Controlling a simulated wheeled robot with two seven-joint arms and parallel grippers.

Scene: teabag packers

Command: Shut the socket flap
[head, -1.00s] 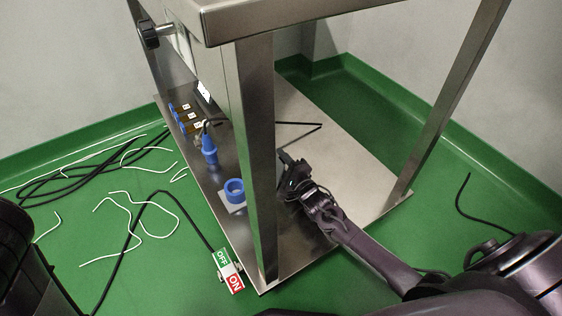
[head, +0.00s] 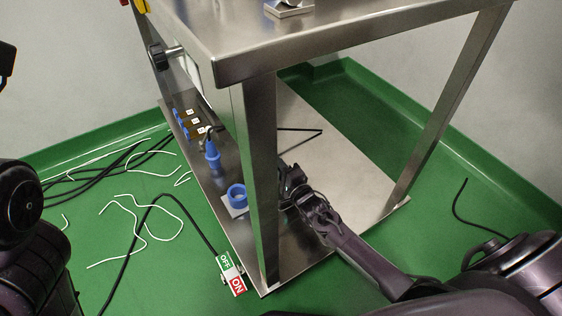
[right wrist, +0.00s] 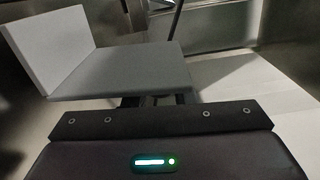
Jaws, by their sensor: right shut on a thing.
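My right gripper (head: 287,182) is low behind the front leg of the steel table, over its bottom shelf, and partly hidden by the leg. In the right wrist view its fingers (right wrist: 150,99) meet the edge of a flat grey panel (right wrist: 125,72) with a white upright plate (right wrist: 50,45) at its left; it is shut on this panel. I cannot tell for sure that the panel is the socket flap. A blue round socket (head: 237,196) is on the shelf left of the leg. A blue plug (head: 212,156) stands behind it. Of my left arm only dark links show at the left edge.
The table leg (head: 262,190) stands between the blue socket and my right gripper. Small numbered sockets (head: 190,118) line the shelf's far left. Black and white cables (head: 140,230) lie on the green floor.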

